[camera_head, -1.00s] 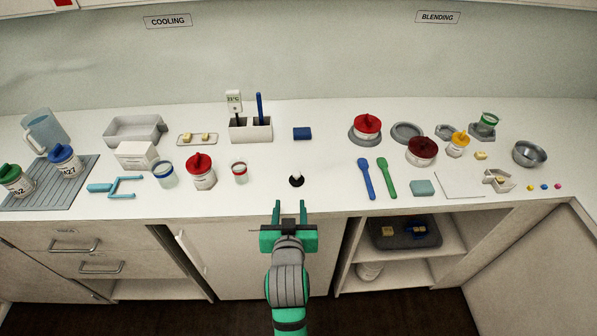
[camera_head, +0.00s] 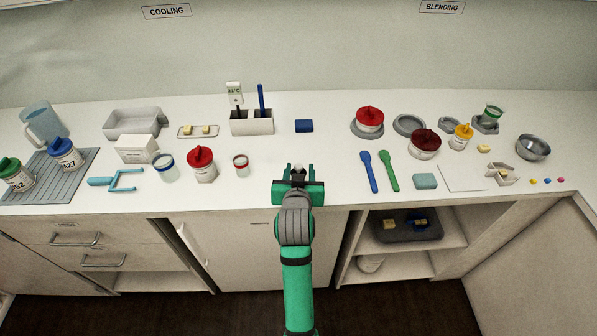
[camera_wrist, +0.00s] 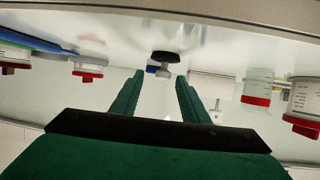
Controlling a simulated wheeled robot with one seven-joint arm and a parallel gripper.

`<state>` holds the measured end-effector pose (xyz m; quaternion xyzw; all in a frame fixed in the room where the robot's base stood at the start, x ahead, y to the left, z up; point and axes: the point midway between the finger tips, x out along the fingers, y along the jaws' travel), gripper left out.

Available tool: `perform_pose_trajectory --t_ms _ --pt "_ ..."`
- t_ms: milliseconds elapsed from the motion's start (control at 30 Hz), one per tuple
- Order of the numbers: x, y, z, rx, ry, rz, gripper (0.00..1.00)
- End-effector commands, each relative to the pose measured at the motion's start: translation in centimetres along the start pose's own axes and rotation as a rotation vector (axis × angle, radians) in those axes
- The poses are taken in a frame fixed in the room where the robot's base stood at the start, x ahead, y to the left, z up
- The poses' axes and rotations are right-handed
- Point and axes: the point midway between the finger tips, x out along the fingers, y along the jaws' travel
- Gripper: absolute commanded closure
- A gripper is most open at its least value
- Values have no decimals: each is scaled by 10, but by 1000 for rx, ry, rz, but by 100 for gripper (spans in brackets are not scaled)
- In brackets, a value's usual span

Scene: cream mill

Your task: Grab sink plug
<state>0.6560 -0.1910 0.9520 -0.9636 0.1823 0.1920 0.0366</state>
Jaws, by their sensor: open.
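The sink plug is a black disc with a pale grey knob, on the white counter in front of my gripper. In the head view its knob (camera_head: 298,173) shows between the fingers, and my gripper hides most of the disc. In the wrist view, which is upside down, the sink plug (camera_wrist: 166,57) shows whole, its knob lined up with the gap between the fingertips. My gripper (camera_head: 298,168), also in the wrist view (camera_wrist: 160,77), is open and empty. I cannot tell whether its tips touch the plug.
A small jar with a red rim (camera_head: 240,166) and a red-lidded jar (camera_head: 203,166) stand to the left. A blue spoon (camera_head: 369,172) and a green spoon (camera_head: 388,172) lie to the right. A blue block (camera_head: 304,126) lies behind. The counter right around the plug is clear.

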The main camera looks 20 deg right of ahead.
Motion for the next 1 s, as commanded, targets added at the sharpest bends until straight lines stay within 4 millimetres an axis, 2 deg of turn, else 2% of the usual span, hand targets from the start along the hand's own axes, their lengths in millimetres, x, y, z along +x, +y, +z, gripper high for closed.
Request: perform_pose_trajectory --t_ms 200,500,533,700,1000 --pt "28 -4 1 -2 0 -3 59" --pt "33 -3 1 -2 1 -3 59" --pt "33 -3 1 -1 1 -3 61" --pt "33 -2 1 -1 1 -2 100" --pt "33 1 1 1 1 3 100"
